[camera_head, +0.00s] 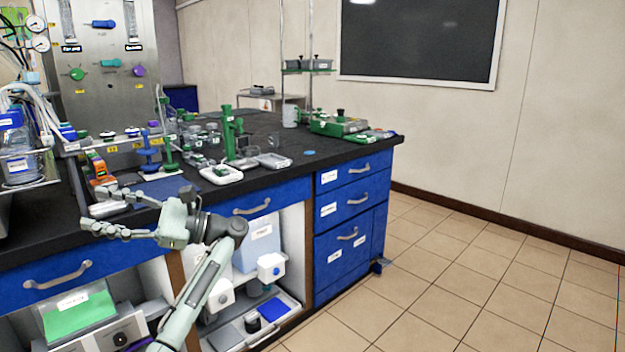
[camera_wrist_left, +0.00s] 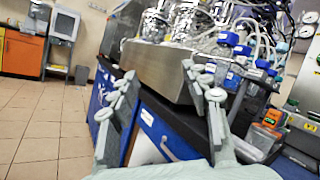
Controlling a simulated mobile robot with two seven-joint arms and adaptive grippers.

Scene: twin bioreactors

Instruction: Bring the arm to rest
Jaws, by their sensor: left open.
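My left arm (camera_head: 205,285) comes up from the bottom of the head view, in front of the blue drawers of the lab bench. My left gripper (camera_head: 100,207) points left, at about the height of the black bench top's front edge. Its two pale green fingers are spread apart with nothing between them. In the left wrist view the open gripper (camera_wrist_left: 158,72) faces a steel bioreactor base (camera_wrist_left: 160,62) and the bench front, with no clear contact. My right gripper is in neither view.
The black bench top (camera_head: 300,172) holds a green stand (camera_head: 229,135), white trays (camera_head: 221,174) and a green-based scale (camera_head: 338,125). An orange device (camera_head: 101,168) stands near the gripper. Open shelves with containers lie below. The tiled floor (camera_head: 440,262) at right is clear.

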